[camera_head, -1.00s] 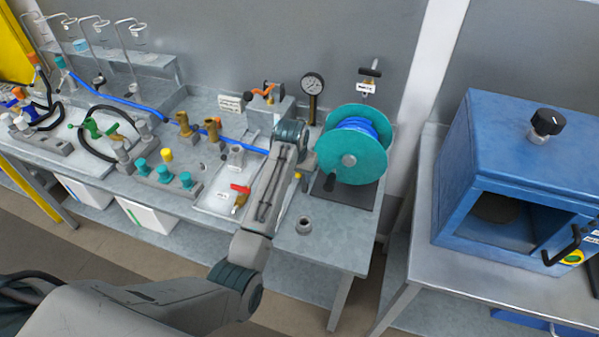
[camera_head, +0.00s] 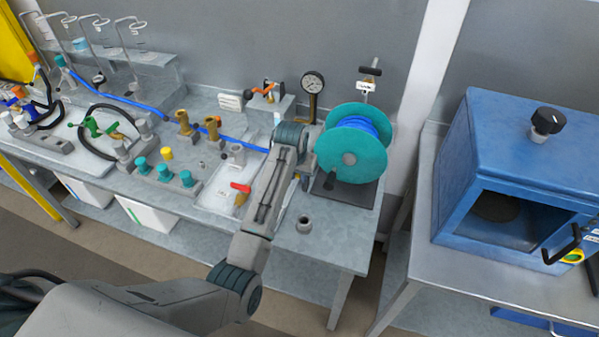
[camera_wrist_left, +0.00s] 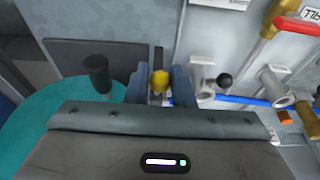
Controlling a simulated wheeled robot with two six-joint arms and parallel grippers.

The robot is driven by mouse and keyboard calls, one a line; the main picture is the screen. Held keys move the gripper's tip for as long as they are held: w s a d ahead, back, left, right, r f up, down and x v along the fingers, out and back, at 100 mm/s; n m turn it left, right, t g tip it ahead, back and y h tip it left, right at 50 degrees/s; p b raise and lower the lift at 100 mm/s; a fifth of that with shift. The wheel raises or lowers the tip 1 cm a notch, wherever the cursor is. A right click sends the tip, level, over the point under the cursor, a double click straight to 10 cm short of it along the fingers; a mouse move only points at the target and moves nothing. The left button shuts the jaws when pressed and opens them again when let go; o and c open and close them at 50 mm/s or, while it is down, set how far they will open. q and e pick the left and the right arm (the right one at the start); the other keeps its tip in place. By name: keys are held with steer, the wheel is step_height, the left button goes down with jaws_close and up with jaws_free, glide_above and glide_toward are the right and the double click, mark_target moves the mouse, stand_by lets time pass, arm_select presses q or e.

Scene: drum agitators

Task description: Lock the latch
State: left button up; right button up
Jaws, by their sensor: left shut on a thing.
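The teal hose reel (camera_head: 350,150) with blue hose stands at the right end of the long bench. In the left wrist view, a small yellow knob (camera_wrist_left: 160,82), which looks like the latch's end, sits between the two fingers of my left gripper (camera_wrist_left: 159,88). The gripper is shut on it. In the head view the left gripper (camera_head: 307,178) is at the reel's left side, and its arm hides much of that spot. The reel's black crank handle (camera_wrist_left: 97,73) is left of the fingers in the wrist view. The right gripper is not in view.
A red-handled valve (camera_head: 241,192) and blue tubing lie left of my arm. A pressure gauge (camera_head: 313,85) stands behind it. A small grey socket (camera_head: 304,225) is on the bench in front. A blue cabinet (camera_head: 500,170) stands on a separate table at right.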

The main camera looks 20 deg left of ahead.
arm_select(q)
steer(key=shift+s+f, duration=0.2)
steer(key=shift+f, duration=0.3)
steer(key=shift+s+f, duration=0.2)
steer(key=shift+f, duration=0.3)
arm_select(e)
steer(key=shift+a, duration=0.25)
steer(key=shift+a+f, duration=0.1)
arm_select(q)
steer(key=shift+f, duration=0.15)
step_height(320, 180, down, 3)
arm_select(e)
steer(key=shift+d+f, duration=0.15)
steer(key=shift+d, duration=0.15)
arm_select(q)
steer(key=shift+f, duration=0.1)
steer(key=shift+b+x, duration=0.95)
steer(key=shift+x, duration=0.15)
steer(key=o, duration=0.8)
steer(key=shift+w, duration=0.25)
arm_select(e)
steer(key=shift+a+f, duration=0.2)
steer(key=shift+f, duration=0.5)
